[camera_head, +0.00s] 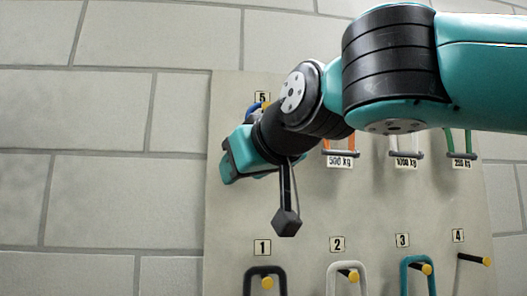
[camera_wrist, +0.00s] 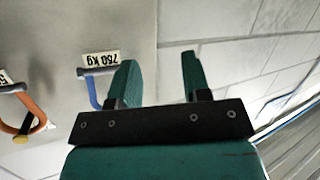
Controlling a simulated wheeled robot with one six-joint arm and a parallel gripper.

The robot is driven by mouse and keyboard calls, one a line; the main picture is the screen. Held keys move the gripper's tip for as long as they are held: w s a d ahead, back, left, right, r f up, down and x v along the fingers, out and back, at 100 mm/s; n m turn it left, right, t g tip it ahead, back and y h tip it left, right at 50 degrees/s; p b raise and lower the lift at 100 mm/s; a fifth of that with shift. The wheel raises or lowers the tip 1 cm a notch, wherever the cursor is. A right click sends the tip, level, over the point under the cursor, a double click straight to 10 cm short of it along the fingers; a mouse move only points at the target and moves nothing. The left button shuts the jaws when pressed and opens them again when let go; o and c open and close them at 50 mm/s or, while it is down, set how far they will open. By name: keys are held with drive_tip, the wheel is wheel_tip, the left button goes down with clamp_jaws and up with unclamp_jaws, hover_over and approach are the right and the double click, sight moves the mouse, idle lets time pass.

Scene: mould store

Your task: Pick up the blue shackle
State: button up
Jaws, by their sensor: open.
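The blue shackle (camera_head: 254,107) hangs at the board's upper left, under the number 5. In the head view my arm hides most of it. In the wrist view the blue shackle (camera_wrist: 93,91) hangs beside its upside-down "750 kg" tag (camera_wrist: 101,58), left of my gripper's left finger. Its lower end is close to that finger and the gripper body in the picture. My gripper (camera_wrist: 159,62) is open, with nothing between its fingers. In the head view the fingers cannot be made out clearly.
The grey board (camera_head: 228,215) stands against a block wall (camera_head: 100,190). An orange shackle (camera_head: 327,145), a white one (camera_head: 400,143) and a green one (camera_head: 449,141) hang right of the blue one. Black, white and teal shackles hang below.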

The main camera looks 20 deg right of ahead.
drive_tip(key=s+d+r+m+t+h, duration=0.3)
drive_tip(key=d+r+m, duration=0.15)
drive_tip(key=r, duration=0.65)
drive_tip(key=p, duration=0.4)
approach(252, 109)
drive_tip(key=w+f, duration=0.5)
drive_tip(key=shift+n, duration=0.25)
drive_tip(key=w+p, duration=0.1)
drive_tip(key=w, duration=0.1)
drive_tip(key=w+p, duration=0.1)
drive_tip(key=w, duration=0.2)
drive_tip(key=shift+a+p, duration=0.2)
drive_tip(key=shift+p, duration=0.2)
drive_tip(key=shift+w+f, duration=0.1)
drive_tip(key=shift+w, duration=0.35)
clamp_jaws()
